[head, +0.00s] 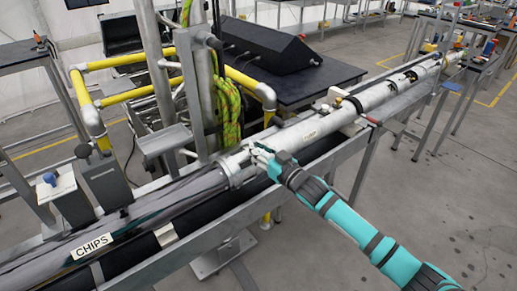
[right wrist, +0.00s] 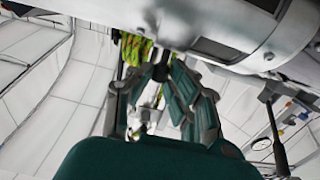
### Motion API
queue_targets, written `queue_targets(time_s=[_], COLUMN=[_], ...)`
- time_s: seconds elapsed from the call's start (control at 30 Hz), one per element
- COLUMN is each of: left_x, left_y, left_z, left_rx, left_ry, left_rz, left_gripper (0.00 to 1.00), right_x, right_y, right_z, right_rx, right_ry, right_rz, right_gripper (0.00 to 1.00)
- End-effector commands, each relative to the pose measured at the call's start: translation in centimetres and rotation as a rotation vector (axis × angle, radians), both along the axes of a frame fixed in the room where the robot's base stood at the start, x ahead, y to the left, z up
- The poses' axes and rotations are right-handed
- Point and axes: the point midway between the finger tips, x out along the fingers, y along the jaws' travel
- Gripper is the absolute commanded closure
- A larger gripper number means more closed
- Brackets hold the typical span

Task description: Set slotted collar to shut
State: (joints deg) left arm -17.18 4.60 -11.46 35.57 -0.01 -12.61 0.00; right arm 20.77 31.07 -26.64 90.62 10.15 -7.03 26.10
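The slotted collar (head: 238,166) is a silver ring around the long horizontal tube, between the clear section marked CHIPS and the white tube. In the right wrist view, a slotted metal cylinder, likely this collar (right wrist: 225,42), fills the top, with a dark slot in its wall. My right gripper (head: 259,156) is at the collar's right side in the head view. In the right wrist view, my fingers (right wrist: 157,72) are just below the metal, around a small dark peg. I cannot tell whether they grip it. My left gripper is not in view.
The clear tube labelled CHIPS (head: 120,228) runs to the lower left. Yellow-jointed rails (head: 90,112), a green hose (head: 229,110) and metal posts stand behind the collar. A dark table with a black box (head: 260,50) is farther back. Open floor (head: 430,190) lies to the right.

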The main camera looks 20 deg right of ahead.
Motion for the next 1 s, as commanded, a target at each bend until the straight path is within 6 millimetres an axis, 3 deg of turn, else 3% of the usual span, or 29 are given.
queue_targets(time_s=[0.07,0.5,0.83,1.0], left_x=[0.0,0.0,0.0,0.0], left_y=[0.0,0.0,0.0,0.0], left_z=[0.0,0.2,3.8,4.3], left_rx=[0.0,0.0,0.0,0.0], left_ry=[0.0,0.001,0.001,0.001], left_rz=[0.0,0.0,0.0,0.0], left_gripper=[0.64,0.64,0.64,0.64], right_x=[0.0,0.0,1.1,2.1], right_y=[0.0,0.0,0.3,0.8], right_z=[0.0,0.1,1.4,1.1], right_rx=[0.0,-0.001,-0.047,-0.044], right_ry=[0.0,0.004,0.121,0.125], right_rz=[0.001,0.001,0.0,0.0], right_gripper=[1.0,1.0,1.0,1.0])
